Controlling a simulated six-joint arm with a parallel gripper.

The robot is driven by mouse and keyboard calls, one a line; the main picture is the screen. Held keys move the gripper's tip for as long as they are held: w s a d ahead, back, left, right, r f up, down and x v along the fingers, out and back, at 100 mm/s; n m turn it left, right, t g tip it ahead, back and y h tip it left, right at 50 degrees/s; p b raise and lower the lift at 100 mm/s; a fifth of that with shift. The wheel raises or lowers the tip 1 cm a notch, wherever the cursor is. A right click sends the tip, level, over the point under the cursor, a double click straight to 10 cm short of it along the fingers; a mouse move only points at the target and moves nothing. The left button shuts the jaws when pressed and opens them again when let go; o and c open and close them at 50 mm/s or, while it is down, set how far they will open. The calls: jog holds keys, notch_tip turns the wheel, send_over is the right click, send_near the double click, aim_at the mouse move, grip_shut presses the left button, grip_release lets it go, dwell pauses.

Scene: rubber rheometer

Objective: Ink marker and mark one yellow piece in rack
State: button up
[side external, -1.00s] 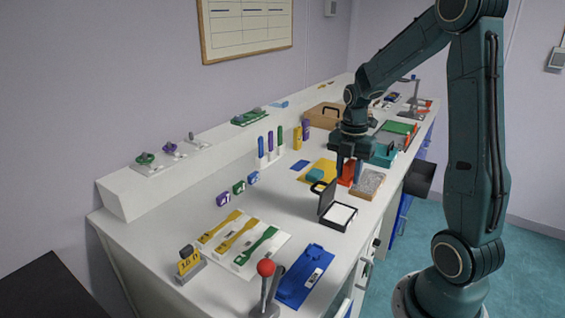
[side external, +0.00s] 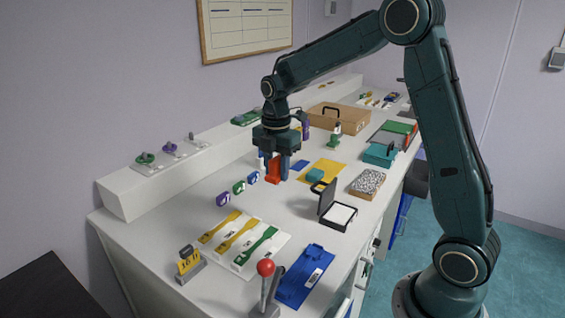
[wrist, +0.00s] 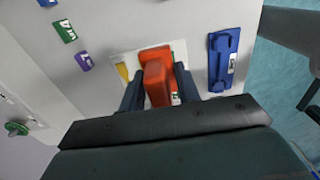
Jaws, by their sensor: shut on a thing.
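My gripper (side external: 278,177) is shut on a red-orange block-like tool (side external: 273,169), held above the left-middle of the bench; it also fills the space between the fingers in the wrist view (wrist: 156,72). I cannot tell whether its lower face is inked. A white rack (side external: 233,264) with two yellow dumbbell-shaped pieces (side external: 219,227) and one green piece lies nearer the camera, apart from the gripper. In the wrist view the tool and fingers hide most of the rack; part of a yellow piece (wrist: 123,71) shows. An open black case (side external: 326,197) with a white pad (side external: 341,214) stands right of it.
Small purple (side external: 222,199), green (side external: 239,187) and blue (side external: 253,177) labelled blocks stand left of the gripper. A blue tray (side external: 304,276) and a red-knobbed lever (side external: 265,268) are in front. A speckled block (side external: 367,183) lies right. Bench between gripper and black case is clear.

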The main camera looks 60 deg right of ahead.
jog(key=w+a, duration=0.5)
jog(key=a, duration=0.6)
send_over(238, 234)
jog(key=shift+f, duration=2.65)
jog(key=shift+f, duration=0.1)
jog(key=shift+f, duration=2.9)
jog(key=shift+f, duration=0.55)
jog(key=shift+r, duration=0.15)
notch_tip(238, 234, up, 7)
